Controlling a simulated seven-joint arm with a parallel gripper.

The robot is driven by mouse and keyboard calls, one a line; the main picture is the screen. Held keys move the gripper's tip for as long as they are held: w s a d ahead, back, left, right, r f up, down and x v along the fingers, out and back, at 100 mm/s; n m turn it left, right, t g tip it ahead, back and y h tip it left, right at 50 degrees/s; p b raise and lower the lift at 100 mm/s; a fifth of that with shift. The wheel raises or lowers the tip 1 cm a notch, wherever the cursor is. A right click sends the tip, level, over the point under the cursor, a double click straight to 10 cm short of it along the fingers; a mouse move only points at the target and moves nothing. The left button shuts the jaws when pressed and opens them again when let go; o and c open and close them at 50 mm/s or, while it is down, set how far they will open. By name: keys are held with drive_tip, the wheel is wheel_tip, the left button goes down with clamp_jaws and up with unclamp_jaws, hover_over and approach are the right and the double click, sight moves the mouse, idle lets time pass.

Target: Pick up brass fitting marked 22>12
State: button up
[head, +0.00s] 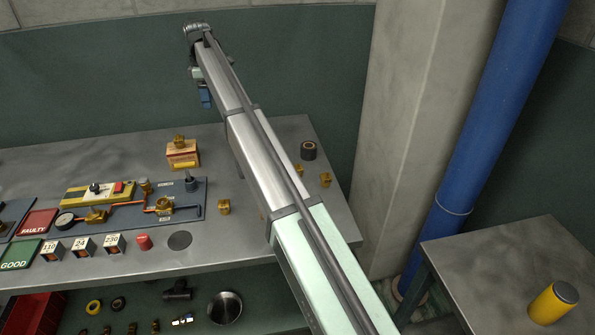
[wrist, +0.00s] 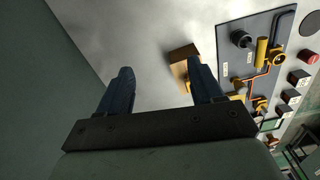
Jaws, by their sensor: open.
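Several small brass fittings are on the workbench in the head view. One brass fitting (head: 224,207) stands right of the blue panel, and two more, a fitting (head: 325,180) and a fitting (head: 298,169), are right of my arm. Another brass fitting (head: 180,141) sits on top of a small cardboard box (head: 183,156). I cannot read a 22>12 marking on any of them. My gripper (head: 205,97) is raised above the back of the bench, apart from the fittings. In the wrist view my gripper (wrist: 160,67) is open and empty, with the box (wrist: 178,64) partly hidden behind its right finger.
The blue panel (head: 190,209) carries a gauge, orange pipes and a yellow device (head: 98,192). Red FAULTY (head: 39,222) and green GOOD (head: 19,254) pads lie at left. A pillar (head: 405,130) and blue pipe (head: 490,110) stand right.

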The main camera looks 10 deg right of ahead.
drive_tip(key=s+d+f+m, duration=0.1)
drive_tip(key=s+d, duration=0.1)
drive_tip(key=d, duration=0.9)
drive_tip(key=n, duration=0.3)
hover_over(298, 167)
drive_tip(key=shift+f, duration=2.85)
drive_tip(key=shift+w+f, duration=0.15)
drive_tip(key=shift+f, duration=3.15)
drive_tip(key=shift+w+f, duration=0.15)
drive_tip(key=shift+f, duration=3.15)
drive_tip(key=shift+c, duration=0.5)
drive_tip(key=c, duration=1)
